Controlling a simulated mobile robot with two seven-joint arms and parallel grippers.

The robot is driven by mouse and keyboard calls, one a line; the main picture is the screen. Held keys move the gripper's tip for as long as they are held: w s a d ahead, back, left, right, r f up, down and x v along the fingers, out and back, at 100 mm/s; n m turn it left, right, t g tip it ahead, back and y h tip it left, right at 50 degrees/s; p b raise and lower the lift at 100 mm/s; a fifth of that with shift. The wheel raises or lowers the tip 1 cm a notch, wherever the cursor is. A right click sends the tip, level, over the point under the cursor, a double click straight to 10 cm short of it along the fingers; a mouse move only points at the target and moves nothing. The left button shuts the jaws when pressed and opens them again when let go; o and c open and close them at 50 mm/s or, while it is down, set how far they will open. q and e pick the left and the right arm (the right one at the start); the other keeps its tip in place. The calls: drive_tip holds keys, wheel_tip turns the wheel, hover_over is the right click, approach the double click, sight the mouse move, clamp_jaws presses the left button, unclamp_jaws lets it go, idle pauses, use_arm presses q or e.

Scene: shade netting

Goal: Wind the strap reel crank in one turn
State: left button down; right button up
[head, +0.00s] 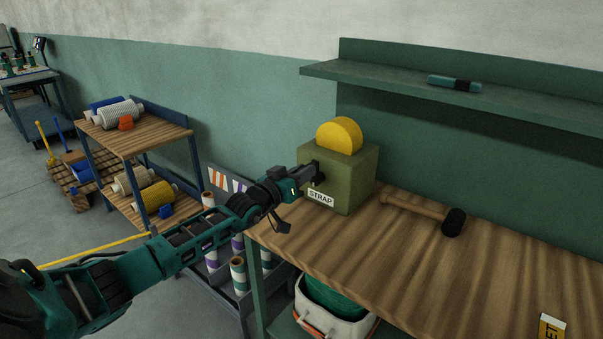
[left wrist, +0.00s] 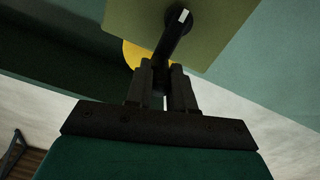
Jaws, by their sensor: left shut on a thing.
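The strap reel is an olive-green box (head: 352,188) with a "STRAP" label on its front and a yellow reel disc (head: 340,136) rising from its top. It stands at the left end of the wooden bench. Its dark crank shows in the left wrist view as a black arm (left wrist: 174,36) with a white mark at its pivot on the box face. My left gripper (head: 312,177) is at the box's front left face. In the left wrist view the left gripper (left wrist: 161,82) has its fingers closed around the crank's outer end. The head view mostly hides the crank behind the gripper.
A mallet (head: 428,213) lies on the bench (head: 380,255) right of the box. A green shelf (head: 450,92) above holds a small teal and black item (head: 455,83). A white bucket (head: 332,318) is below the bench. A wooden cart (head: 135,138) with rolls stands at left.

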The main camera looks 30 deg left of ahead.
use_arm(q)
drive_tip(key=shift+f, duration=0.1)
drive_tip(key=c, duration=1)
unclamp_jaws()
drive_tip(key=s, duration=0.8)
drive_tip(key=s+a+p, duration=0.1)
drive_tip(key=s, duration=0.4)
